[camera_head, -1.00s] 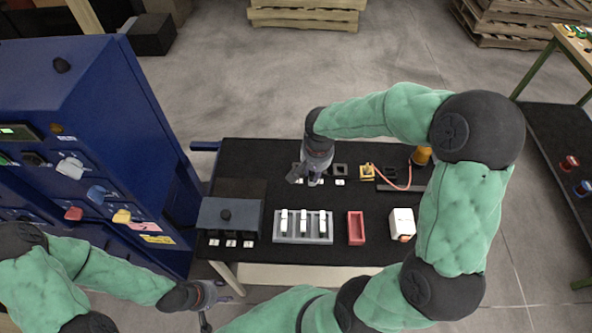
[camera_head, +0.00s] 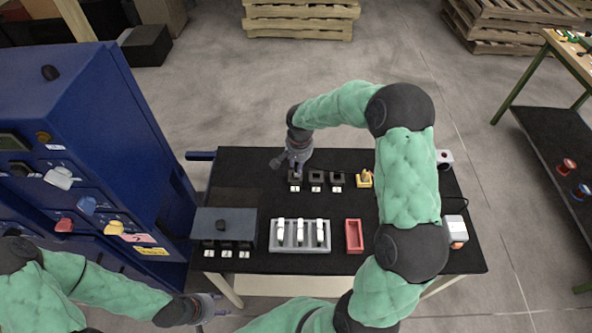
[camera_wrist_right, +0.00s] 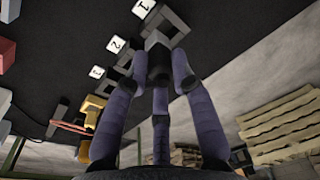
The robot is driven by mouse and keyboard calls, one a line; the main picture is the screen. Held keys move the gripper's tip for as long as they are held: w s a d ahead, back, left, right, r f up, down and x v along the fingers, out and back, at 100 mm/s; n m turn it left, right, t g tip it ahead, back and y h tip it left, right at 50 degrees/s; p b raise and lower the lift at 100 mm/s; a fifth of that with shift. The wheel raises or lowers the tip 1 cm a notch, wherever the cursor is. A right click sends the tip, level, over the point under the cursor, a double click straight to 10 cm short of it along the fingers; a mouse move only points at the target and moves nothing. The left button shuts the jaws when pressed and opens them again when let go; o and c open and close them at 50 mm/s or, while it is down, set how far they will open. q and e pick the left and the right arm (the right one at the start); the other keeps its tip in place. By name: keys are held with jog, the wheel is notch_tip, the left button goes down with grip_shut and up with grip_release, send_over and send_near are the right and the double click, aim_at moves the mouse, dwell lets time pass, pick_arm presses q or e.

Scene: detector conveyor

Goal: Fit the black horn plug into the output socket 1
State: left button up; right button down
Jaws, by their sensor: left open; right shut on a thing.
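My right gripper (camera_wrist_right: 158,75) is shut on a dark plug (camera_wrist_right: 157,45), which looks like the black horn plug. In the head view this gripper (camera_head: 288,166) is beside output socket 1 (camera_head: 294,178), the leftmost dark socket in the back row. In the right wrist view, socket 1 (camera_wrist_right: 168,20), with its white "1" label (camera_wrist_right: 143,8), lies just past the plug's tip. I cannot tell whether plug and socket touch. My left gripper (camera_head: 212,303) is open and empty, low at the left, off the table's front edge.
Sockets 2 (camera_head: 316,178) and 3 (camera_head: 337,179) stand to the right, then a yellow part (camera_head: 364,179). A grey rack (camera_head: 275,243), red tray (camera_head: 354,249) and grey-blue box (camera_head: 224,220) lie in front. The blue cabinet (camera_head: 110,110) borders the left.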

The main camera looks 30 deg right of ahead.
aim_at(296, 169)
jog(key=shift+w+f, duration=0.75)
jog(key=shift+f, duration=0.2)
jog(key=shift+f+b, duration=0.55)
jog(key=shift+f, duration=0.9)
jog(key=shift+f, duration=0.1)
jog(key=c, duration=1)
grip_release()
jog(key=shift+c, duration=0.2)
